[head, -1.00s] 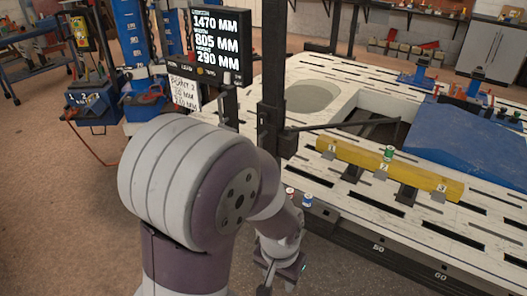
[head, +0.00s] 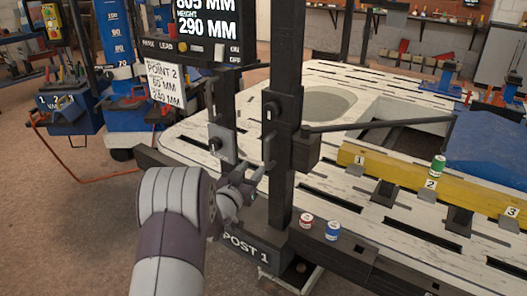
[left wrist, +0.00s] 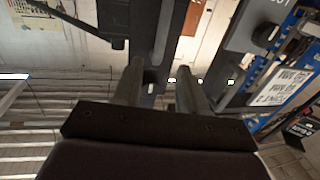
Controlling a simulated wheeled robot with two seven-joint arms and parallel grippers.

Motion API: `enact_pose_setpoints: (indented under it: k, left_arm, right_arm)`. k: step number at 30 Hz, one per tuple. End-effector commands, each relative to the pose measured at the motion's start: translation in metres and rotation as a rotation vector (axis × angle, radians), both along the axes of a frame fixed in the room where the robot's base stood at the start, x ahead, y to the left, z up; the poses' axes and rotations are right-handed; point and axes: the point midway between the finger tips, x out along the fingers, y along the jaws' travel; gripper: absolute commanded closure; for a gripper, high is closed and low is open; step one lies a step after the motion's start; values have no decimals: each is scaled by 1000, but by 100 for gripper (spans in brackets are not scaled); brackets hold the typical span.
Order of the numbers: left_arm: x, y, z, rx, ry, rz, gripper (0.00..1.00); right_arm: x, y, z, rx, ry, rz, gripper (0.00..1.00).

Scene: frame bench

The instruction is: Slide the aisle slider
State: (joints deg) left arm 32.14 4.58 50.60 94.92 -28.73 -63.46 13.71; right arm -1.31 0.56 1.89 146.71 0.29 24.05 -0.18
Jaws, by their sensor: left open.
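A dark slider block (head: 283,108) with a small pale knob sits on the upright post (head: 281,185) marked POST 1. A second upright to its left carries a light grey plate (head: 222,146) with a dark knob. I cannot tell which is the aisle slider. My left gripper (head: 256,168) is open and empty, just left of the post and right of the grey plate, low beside both. In the left wrist view its two fingers (left wrist: 160,88) point up the picture, apart, with a dark upright beyond them. My right gripper is not in view.
A display screen (head: 208,28) hangs above left with a paper note (head: 165,82) below. A dark arm (head: 375,124) sticks out right.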

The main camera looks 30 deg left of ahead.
Motion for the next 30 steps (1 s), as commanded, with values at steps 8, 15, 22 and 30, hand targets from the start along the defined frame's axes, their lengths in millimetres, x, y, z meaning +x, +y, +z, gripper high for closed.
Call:
enact_pose_setpoints:
  k: [8, 15, 22, 30]
  left_arm:
    - [70, 7, -5, 1, 1, -1, 58]
    - [104, 12, -2, 0, 3, 1, 58]
    - [110, 13, -1, -1, 4, 3, 58]
    - [110, 13, -1, 0, 4, 2, 100]
  right_arm:
    - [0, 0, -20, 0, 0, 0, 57]
    - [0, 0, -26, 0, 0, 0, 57]
    - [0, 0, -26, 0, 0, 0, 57]
    - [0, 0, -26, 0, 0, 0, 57]
